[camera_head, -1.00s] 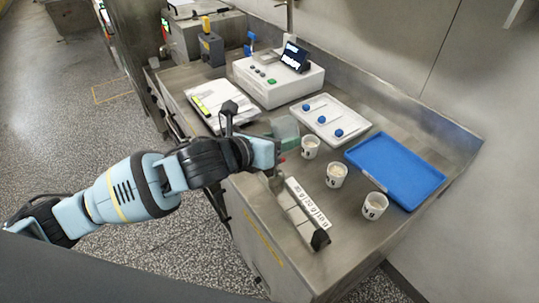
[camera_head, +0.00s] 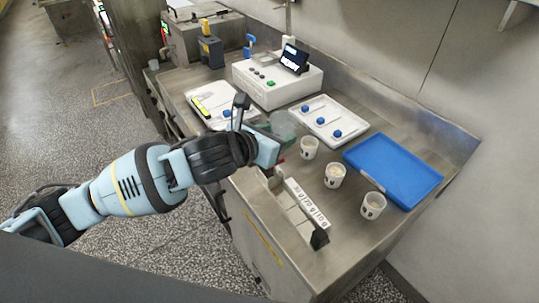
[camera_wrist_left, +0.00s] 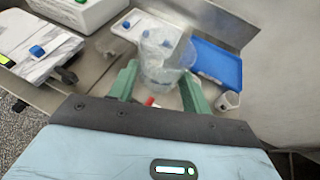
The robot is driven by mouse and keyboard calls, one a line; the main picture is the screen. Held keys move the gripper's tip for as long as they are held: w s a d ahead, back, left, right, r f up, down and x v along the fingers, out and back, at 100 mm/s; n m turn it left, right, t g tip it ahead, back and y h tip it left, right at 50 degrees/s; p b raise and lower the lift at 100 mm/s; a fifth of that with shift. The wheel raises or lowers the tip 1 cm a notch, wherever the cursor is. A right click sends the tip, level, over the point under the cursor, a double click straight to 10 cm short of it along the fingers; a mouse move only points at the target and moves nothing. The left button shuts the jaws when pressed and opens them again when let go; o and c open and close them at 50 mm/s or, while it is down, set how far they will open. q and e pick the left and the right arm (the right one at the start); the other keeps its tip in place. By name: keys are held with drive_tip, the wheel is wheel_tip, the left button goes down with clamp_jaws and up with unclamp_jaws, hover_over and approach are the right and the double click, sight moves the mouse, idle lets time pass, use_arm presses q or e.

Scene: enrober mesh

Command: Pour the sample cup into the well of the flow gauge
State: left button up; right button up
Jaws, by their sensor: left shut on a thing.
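The flow gauge (camera_head: 308,206) is a long metal channel with a printed scale strip and a dark block at its near end. It lies on the bench's front side; its far end is close below my left gripper, and I cannot make out the well clearly. My left gripper (camera_head: 280,138) is above and behind that end. In the left wrist view its green fingers (camera_wrist_left: 159,88) are shut on a clear cup (camera_wrist_left: 160,58), which I take as the sample cup. In the head view the cup (camera_head: 284,124) is partly hidden by the wrist. Its contents and tilt are unclear. My right gripper is out of view.
Three white cups with pale contents (camera_head: 309,148) (camera_head: 335,176) (camera_head: 373,206) stand right of the gauge. Beyond are a blue tray (camera_head: 405,178), a white tray (camera_head: 350,130) with blue-knobbed tools and a white instrument (camera_head: 290,85). A wall edges the bench.

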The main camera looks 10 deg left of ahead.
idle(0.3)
use_arm(q)
drive_tip(key=shift+r, duration=2.55)
drive_tip(key=s+a+f+n+y, duration=0.2)
drive_tip(key=a+f+y, duration=0.1)
drive_tip(key=a, duration=0.3)
drive_tip(key=s+a+f+n+t+y, duration=0.1)
drive_tip(key=s+a+f+n+y, duration=0.1)
drive_tip(key=a+f, duration=0.3)
drive_tip(key=shift+a+f+n+t+y, duration=0.3)
drive_tip(key=shift+a+n+y, duration=0.35)
drive_tip(key=shift+a, duration=0.65)
